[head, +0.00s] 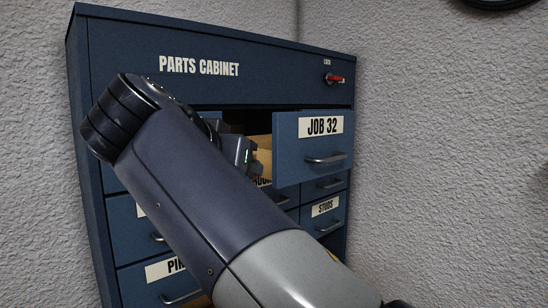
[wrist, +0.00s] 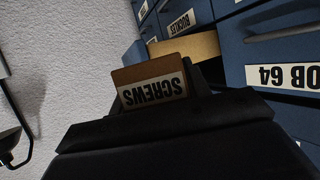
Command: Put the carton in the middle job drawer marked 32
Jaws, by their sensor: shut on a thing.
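The drawer marked JOB 32 (head: 312,145) is pulled out at the upper right of the blue parts cabinet in the head view. Its handle (head: 326,159) is on the front. My gripper (head: 240,152) is just left of this drawer front, largely behind my arm. In the wrist view my gripper (wrist: 160,103) is shut on a brown carton (wrist: 148,72) with a white SCREWS label, upside down in the picture. The carton's lower part is hidden by the gripper. I cannot tell whether it is above or inside the drawer.
The blue cabinet (head: 270,60) stands against textured walls. A drawer marked JOB 64 (wrist: 285,77) is at the right of the wrist view. A tan wooden drawer side (wrist: 185,47) shows behind the carton. Below JOB 32 is a STUDS drawer (head: 325,208). A red-handled lock (head: 335,79) is above.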

